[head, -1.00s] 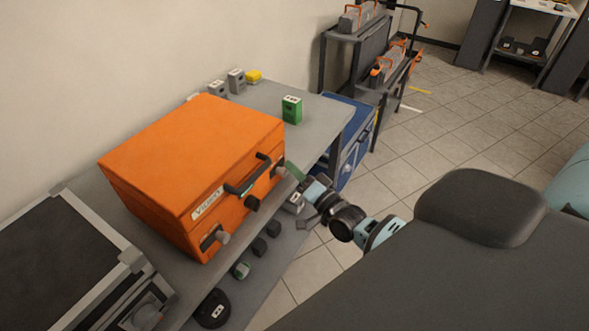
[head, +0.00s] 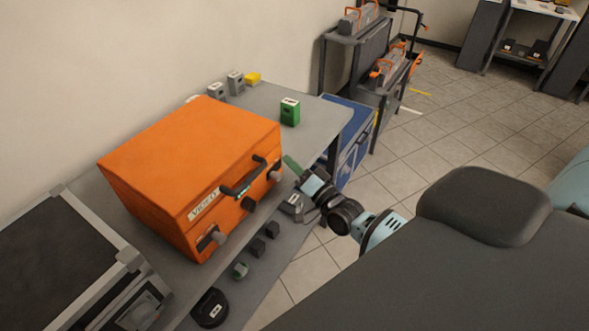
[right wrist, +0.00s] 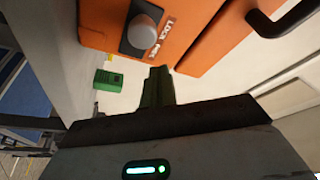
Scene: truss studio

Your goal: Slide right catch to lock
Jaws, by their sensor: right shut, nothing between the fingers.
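The orange case (head: 180,165) labelled VIDEO stands shut on a grey table, with a black handle (head: 243,180) on its front. The right catch (head: 275,173) is a grey knob at the front's right end. The left catch (head: 218,238) is a similar grey knob. My right gripper (head: 291,165) has green fingers and is shut and empty. It is just right of the right catch, apart from it. In the right wrist view its fingers (right wrist: 157,85) point just below the knob. My left gripper is not in view.
A green box (head: 290,112) and small grey and yellow items stand behind the case. A dark case (head: 60,265) is at the left. Small dark blocks (head: 258,247) lie on a lower shelf in front. A blue case (head: 350,140) stands beyond the table.

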